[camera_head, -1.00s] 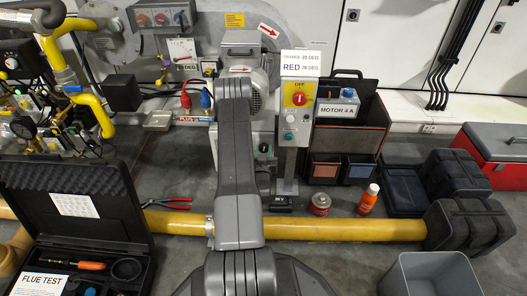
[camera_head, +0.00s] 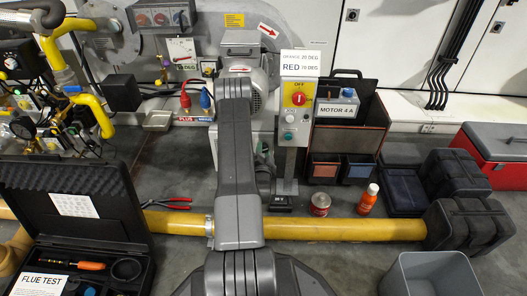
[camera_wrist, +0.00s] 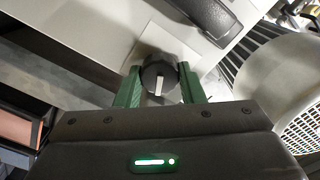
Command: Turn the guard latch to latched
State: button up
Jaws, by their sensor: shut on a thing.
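A round dark knob (camera_wrist: 157,68) with a white pointer mark shows in the wrist view, on a light plate of a grey housing. It appears to be the guard latch; no label on it is readable. The white mark lies nearly up and down in the picture, on the knob's lower half. My gripper (camera_wrist: 158,76) has its two green fingers on either side of the knob, shut on it. In the head view my arm hides the knob and the gripper.
A grey motor (camera_head: 240,72) stands behind my arm, and its finned, grilled body shows right in the wrist view (camera_wrist: 283,85). A control post (camera_head: 297,105) stands close right. A yellow pipe (camera_head: 340,229) crosses the floor. An open black case (camera_head: 75,205) lies left.

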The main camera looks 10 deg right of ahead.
jog(key=m, duration=0.5)
jog(key=shift+m, duration=0.3)
dwell(0.4)
jog(key=o, duration=1)
jog(key=s+a+p, duration=0.1)
jog(key=s, duration=0.3)
jog(key=s+a+p, duration=0.1)
jog(key=s, duration=0.4)
jog(key=s+p, duration=0.1)
jog(key=s, duration=0.3)
jog(key=shift+s+a+p, duration=0.25)
jog(key=shift+a+p, duration=0.15)
